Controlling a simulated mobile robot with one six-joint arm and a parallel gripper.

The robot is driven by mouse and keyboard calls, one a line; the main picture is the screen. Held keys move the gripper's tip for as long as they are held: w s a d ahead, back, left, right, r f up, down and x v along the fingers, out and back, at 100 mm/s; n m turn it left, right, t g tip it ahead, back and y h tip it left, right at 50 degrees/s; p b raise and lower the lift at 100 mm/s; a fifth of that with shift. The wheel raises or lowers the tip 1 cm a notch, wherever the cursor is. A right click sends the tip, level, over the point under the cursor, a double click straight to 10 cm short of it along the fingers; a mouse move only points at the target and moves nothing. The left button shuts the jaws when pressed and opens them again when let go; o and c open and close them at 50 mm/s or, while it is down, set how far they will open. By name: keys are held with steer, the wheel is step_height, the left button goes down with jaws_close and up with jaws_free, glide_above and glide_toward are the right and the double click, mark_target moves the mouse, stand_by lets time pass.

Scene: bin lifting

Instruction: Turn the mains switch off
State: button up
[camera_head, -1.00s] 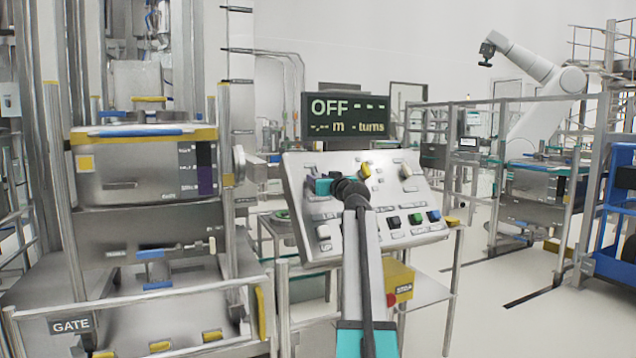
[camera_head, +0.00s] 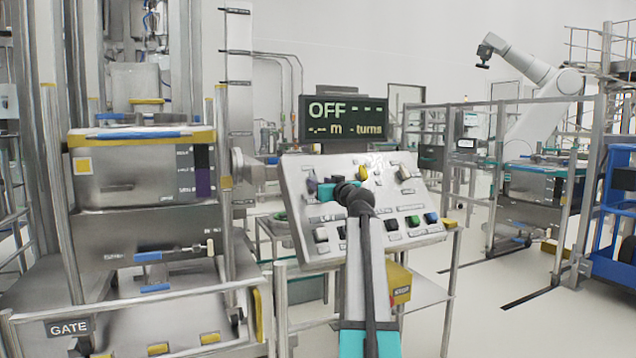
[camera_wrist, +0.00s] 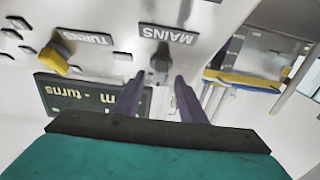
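The grey mains switch (camera_wrist: 160,62) is a knob beside the MAINS label in the wrist view, which is upside down. My gripper (camera_wrist: 159,80) is open, with its two dark purple fingers apart. The fingertips are on either side of the knob, and the knob lies between them; I cannot tell whether they touch it. In the head view my gripper (camera_head: 312,184) is at the upper left of the sloped control panel (camera_head: 295,205), and it hides the mains switch there. The display (camera_head: 343,118) above the panel reads OFF, with dashes for metres and turns.
A yellow TURNS knob (camera_wrist: 58,56) is beside the mains switch. The gate rail (camera_head: 140,300) and bin (camera_head: 130,185) stand left.

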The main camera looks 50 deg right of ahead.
steer(key=p+v, duration=0.1)
steer(key=v, duration=0.9)
steer(key=shift+s, duration=0.25)
steer(key=shift+a, duration=0.1)
stand_by(0.4)
